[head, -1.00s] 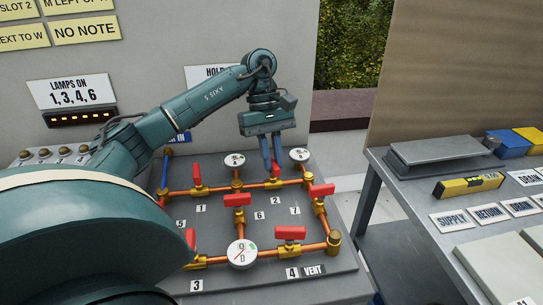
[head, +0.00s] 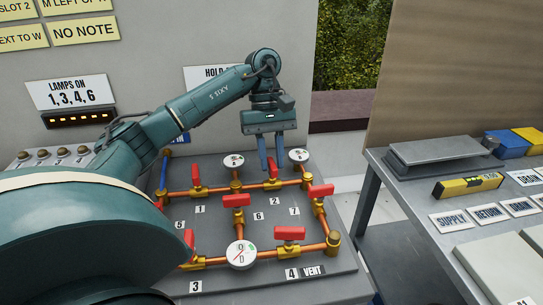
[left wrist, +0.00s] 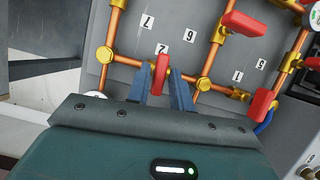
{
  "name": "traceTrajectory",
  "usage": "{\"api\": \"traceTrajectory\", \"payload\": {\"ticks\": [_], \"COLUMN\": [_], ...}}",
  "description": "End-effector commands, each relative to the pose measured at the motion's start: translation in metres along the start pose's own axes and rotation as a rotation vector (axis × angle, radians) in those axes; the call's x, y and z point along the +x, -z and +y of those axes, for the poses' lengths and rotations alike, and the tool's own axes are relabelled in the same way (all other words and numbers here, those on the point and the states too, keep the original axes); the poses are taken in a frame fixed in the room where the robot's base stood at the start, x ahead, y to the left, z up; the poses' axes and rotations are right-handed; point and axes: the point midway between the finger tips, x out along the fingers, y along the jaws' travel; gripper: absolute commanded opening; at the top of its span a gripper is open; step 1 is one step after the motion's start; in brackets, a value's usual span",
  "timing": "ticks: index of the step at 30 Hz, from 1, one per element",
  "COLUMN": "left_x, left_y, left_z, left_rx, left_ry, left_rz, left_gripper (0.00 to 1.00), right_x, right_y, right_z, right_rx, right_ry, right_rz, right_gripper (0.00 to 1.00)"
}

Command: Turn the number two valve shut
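The number two valve has a red handle (head: 272,184) on the copper pipe at the back right of the valve board, behind its "2" label (head: 275,201). The handle looks set across its pipe. My left gripper (head: 272,166) points down over this valve with its fingers apart. In the left wrist view the red handle (left wrist: 161,74) stands between the two blue-grey fingers of the gripper (left wrist: 164,80), with a finger close on each side. I cannot tell whether either finger touches it. My right gripper is not in view.
Other red-handled valves stand close by: valve one (head: 196,177), valve six (head: 236,201), valve seven (head: 320,191) and valve four (head: 289,233). White gauges (head: 299,155) rise beside the gripper. A grey bench (head: 410,185) stands to the right.

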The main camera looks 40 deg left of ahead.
Motion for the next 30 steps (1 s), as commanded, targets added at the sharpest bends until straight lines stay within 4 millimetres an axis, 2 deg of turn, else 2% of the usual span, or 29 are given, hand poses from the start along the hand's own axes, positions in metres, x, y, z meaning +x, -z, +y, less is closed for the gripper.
{"api": "traceTrajectory", "payload": {"ticks": [4,14,17,24,30], "left_x": [0.0,-0.006,-0.02,-0.072,-0.11], "left_y": [0.0,0.0,-0.001,-0.003,-0.002], "left_z": [0.0,0.0,0.0,0.001,0.0], "left_rx": [0.0,-0.001,0.0,-0.001,-0.002], "left_ry": [0.001,0.0,-0.002,-0.003,-0.002], "left_rz": [-0.001,-0.001,0.001,0.002,0.0], "left_gripper": [0.35,0.35,0.35,0.35,0.35], "right_x": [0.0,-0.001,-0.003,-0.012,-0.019], "right_y": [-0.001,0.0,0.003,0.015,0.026], "right_z": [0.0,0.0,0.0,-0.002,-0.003], "right_rx": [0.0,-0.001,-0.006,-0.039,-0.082], "right_ry": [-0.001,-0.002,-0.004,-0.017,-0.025], "right_rz": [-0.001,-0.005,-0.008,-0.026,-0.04], "right_gripper": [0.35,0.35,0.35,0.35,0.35]}}
